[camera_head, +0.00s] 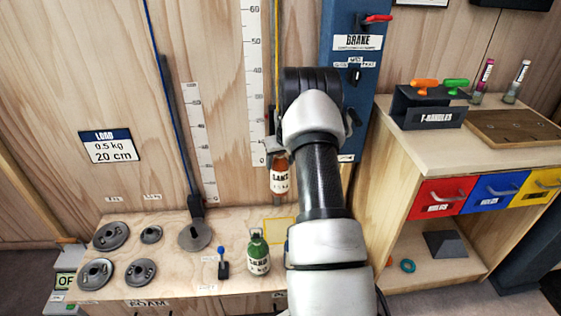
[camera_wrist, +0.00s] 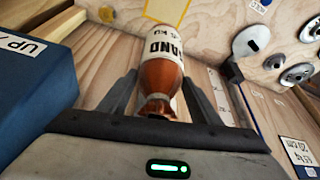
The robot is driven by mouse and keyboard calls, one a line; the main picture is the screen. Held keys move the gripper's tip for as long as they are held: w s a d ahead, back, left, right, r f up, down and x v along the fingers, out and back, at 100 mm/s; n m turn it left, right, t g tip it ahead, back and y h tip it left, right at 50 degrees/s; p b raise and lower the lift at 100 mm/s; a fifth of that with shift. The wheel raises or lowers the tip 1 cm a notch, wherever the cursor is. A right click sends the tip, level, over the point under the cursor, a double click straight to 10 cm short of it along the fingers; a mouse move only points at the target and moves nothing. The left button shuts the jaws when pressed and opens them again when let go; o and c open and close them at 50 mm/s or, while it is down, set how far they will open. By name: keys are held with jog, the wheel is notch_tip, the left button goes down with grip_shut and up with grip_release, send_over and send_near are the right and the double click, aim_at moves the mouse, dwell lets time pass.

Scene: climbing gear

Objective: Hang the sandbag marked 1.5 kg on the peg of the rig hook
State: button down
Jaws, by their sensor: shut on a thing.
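An orange-brown sandbag (camera_head: 279,183) with a white SAND label hangs upright in front of the wall, above the bench. Its weight marking is too blurred to read surely. In the wrist view the same bag (camera_wrist: 160,75) sits between the fingers of my gripper (camera_wrist: 160,78), which is shut on its narrowed neck end. In the head view my arm covers most of the gripper. A yellow cord (camera_head: 276,45) runs down the wall to just above the bag. The rig hook and its peg cannot be made out clearly there. A green sandbag (camera_head: 258,254) stands on the bench.
The bench (camera_head: 160,222) holds several grey disc weights (camera_head: 111,236), a small blue-knobbed item (camera_head: 222,263) and a yellow outlined square (camera_head: 279,231). A blue BRAKE post (camera_head: 352,80) stands close right of my gripper. A blue cord holds a hanger (camera_head: 195,207). A drawer cabinet (camera_head: 440,160) is at right.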

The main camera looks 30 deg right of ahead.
jog(key=c, duration=0.5)
grip_release()
jog(key=shift+w+f, duration=0.15)
jog(key=shift+s+f, duration=0.2)
jog(key=shift+f, duration=0.1)
jog(key=w+p+v, duration=0.1)
jog(key=p+v, duration=0.3)
jog(key=v, duration=1.4)
jog(key=s+a+r, duration=0.4)
jog(key=a+r, duration=0.7)
jog(key=a, duration=0.1)
jog(key=s+a+r+n, duration=0.1)
jog(key=s+a+r, duration=0.2)
jog(key=s+a, duration=0.3)
jog(key=s+a+r+n+t+y, duration=0.1)
jog(key=s+a+r, duration=0.2)
jog(key=s+a, duration=0.3)
jog(key=s+a+r, duration=0.3)
jog(key=s+a, duration=0.2)
jog(key=a, duration=0.1)
jog(key=s, duration=1.1)
jog(key=shift+n, duration=0.3)
notch_tip(320, 180, up, 20)
jog(key=p, duration=2.1)
jog(key=shift+s+r, duration=0.1)
jog(key=shift+r, duration=0.05)
